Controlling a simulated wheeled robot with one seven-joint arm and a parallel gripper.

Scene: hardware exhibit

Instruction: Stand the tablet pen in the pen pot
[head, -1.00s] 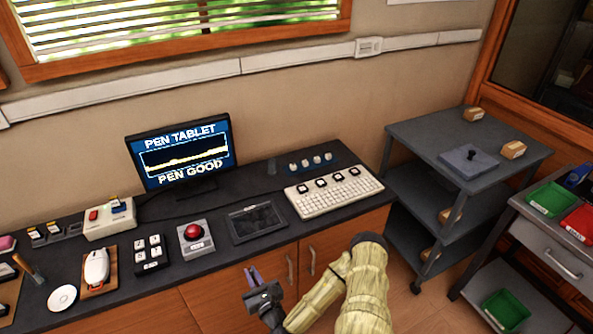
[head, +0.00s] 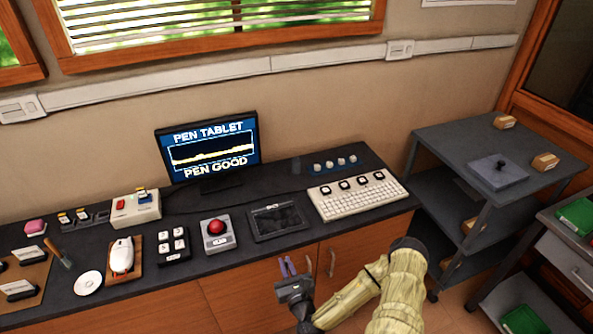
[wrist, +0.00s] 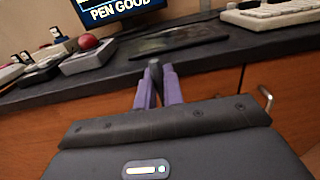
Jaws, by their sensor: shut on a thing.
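My gripper (head: 288,265) is in front of the counter's front edge, below the drawing tablet (head: 277,219). In the wrist view its purple fingers (wrist: 158,88) are shut on a slim dark thing, which looks like the tablet pen (wrist: 155,73). Only its dark end shows between the fingertips, pointing towards the counter.
The monitor (head: 208,150) reads "PEN GOOD". A white keyboard (head: 357,197) lies right of the tablet, and a red trackball (head: 216,229) lies left of it. More small devices crowd the counter's left. A grey cart (head: 450,150) stands at the right.

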